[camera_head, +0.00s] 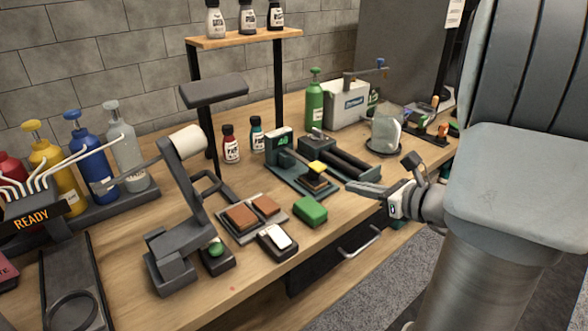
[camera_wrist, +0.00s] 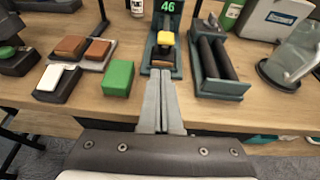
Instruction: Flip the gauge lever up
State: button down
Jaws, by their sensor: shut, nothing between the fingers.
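The gauge (camera_head: 279,141) is a dark teal device with a lit green number, standing on the workbench; it also shows at the top of the wrist view (camera_wrist: 169,7). On its base sits a yellow block (camera_head: 317,167), which also shows in the wrist view (camera_wrist: 166,38), above a brown piece (camera_wrist: 162,58). I cannot tell which part is the lever or how it stands. My gripper (camera_head: 350,188) is shut and empty at the bench's front side, to the right of the gauge base in the head view. In the wrist view its fingertips (camera_wrist: 161,73) point at the base's near end.
A green block (camera_head: 310,211) lies left of my gripper, near brown blocks (camera_head: 241,217) and a white-topped block (camera_head: 278,238). A dark twin-roller unit (camera_wrist: 217,62) stands right of the gauge. A drawer handle (camera_head: 360,243) juts from the bench front.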

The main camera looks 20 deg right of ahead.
jog(key=shift+d+f, duration=0.2)
jog(key=shift+d, duration=0.2)
jog(key=b, duration=0.2)
send_near(319, 175)
jog(key=x, duration=0.2)
jog(key=f+x, duration=0.1)
jog(key=x, duration=0.2)
jog(key=shift+s+a, duration=0.1)
jog(key=shift+w+a+f+b, duration=0.15)
jog(key=shift+w+a+b, duration=0.15)
jog(key=shift+w, duration=0.4)
jog(key=shift+d, duration=0.1)
jog(key=shift+r+p, duration=0.45)
jog(key=shift+p, duration=0.6)
